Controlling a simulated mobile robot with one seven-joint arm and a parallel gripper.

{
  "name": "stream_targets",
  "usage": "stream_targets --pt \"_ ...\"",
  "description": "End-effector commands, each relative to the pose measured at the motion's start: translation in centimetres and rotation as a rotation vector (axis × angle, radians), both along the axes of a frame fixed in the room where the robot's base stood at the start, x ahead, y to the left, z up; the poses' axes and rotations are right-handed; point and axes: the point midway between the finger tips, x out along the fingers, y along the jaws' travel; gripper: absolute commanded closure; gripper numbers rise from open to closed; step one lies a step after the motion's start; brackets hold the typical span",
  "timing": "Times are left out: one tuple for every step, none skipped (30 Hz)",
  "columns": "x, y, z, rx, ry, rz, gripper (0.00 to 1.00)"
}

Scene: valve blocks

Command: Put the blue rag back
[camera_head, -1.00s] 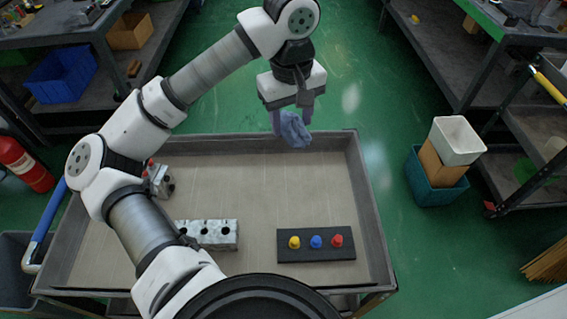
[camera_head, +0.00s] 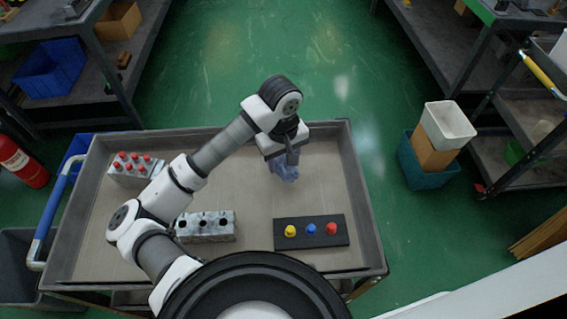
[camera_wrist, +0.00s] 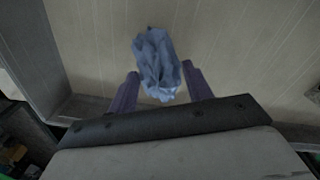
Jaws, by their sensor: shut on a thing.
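The blue rag (camera_head: 284,173) is crumpled and hangs below my gripper (camera_head: 289,157) over the far right part of the grey tray cart (camera_head: 75,238). In the wrist view the rag (camera_wrist: 157,62) sits between the two fingers of my gripper (camera_wrist: 160,76), with the bare tray floor behind it. My gripper is shut on the rag. I cannot tell whether the rag touches the tray floor.
A black board (camera_head: 310,243) with yellow, blue and red knobs lies at the tray's near right. A metal block with dark holes (camera_head: 206,226) is left of it. A block with red caps (camera_head: 136,168) stands far left. Boxes (camera_head: 437,150) stand on the floor at right.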

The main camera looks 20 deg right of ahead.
Motion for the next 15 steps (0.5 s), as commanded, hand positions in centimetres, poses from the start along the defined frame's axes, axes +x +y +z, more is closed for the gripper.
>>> stream_targets --pt "-0.1 0.0 -0.7 -0.002 0.006 0.003 0.68" --pt "-0.1 0.0 -1.2 -0.001 0.006 0.003 0.68" --pt "-0.1 0.0 -1.7 -0.002 0.006 0.002 0.68" --pt "-0.1 0.0 -2.1 -0.002 0.006 0.003 0.68" --pt "-0.1 0.0 -2.5 -0.002 0.005 0.002 0.68" --pt "-0.1 0.0 -2.8 -0.002 0.003 0.002 0.68" --pt "-0.1 0.0 -2.9 -0.002 0.003 0.001 0.68" --pt "0.0 0.0 -3.0 -0.002 0.003 0.0 0.68" --pt "0.0 0.0 -3.1 -0.001 0.002 0.0 0.68" --pt "0.0 0.0 -3.1 -0.001 0.001 0.0 0.68" --pt "0.0 0.0 -3.1 -0.001 0.001 0.0 0.68" --pt "0.0 0.0 -3.1 -0.001 0.001 0.0 0.68" --pt "0.0 0.0 -3.1 0.0 0.001 0.0 0.68" --pt "0.0 0.0 -3.1 0.0 0.001 0.0 0.68" --pt "0.0 0.0 -3.1 0.0 0.001 0.0 0.68"
